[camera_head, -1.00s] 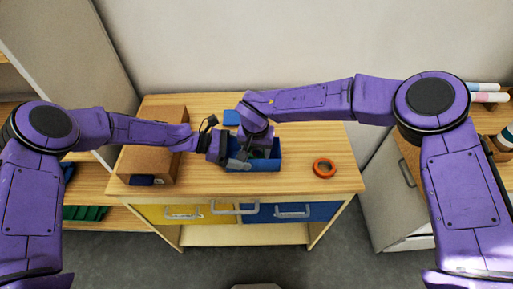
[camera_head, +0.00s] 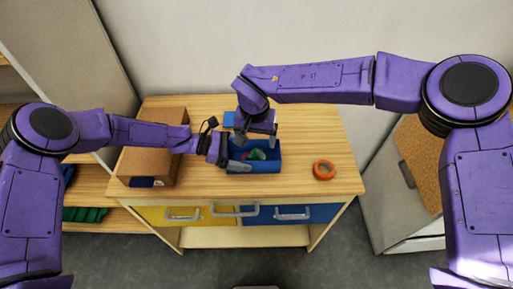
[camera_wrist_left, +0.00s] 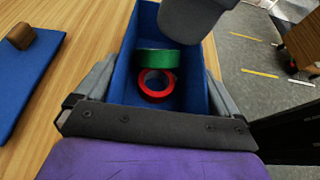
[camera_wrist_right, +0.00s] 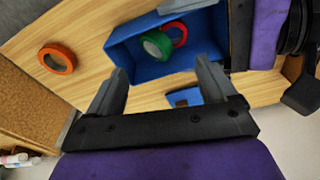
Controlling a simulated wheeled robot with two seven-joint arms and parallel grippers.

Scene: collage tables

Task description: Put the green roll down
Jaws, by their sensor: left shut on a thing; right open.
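The green roll (camera_wrist_left: 157,58) lies inside the blue box (camera_head: 268,166), against the red roll (camera_wrist_left: 155,95). The green roll also shows in the right wrist view (camera_wrist_right: 166,44), partly overlapping the red roll (camera_wrist_right: 181,33). My left gripper (camera_head: 238,166) is shut on the blue box, its fingers along the box's sides in the left wrist view. My right gripper (camera_wrist_right: 162,70) is open and empty. It hangs above the box, clear of the green roll; in the head view (camera_head: 258,141) it hides part of the box's back.
An orange roll (camera_head: 333,172) lies on the wooden table (camera_head: 310,145), right of the box. A blue pad (camera_wrist_left: 25,85) with a small brown piece (camera_wrist_left: 20,36) lies behind the box. A brown box (camera_head: 150,155) stands at the table's left. The table's right part is mostly clear.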

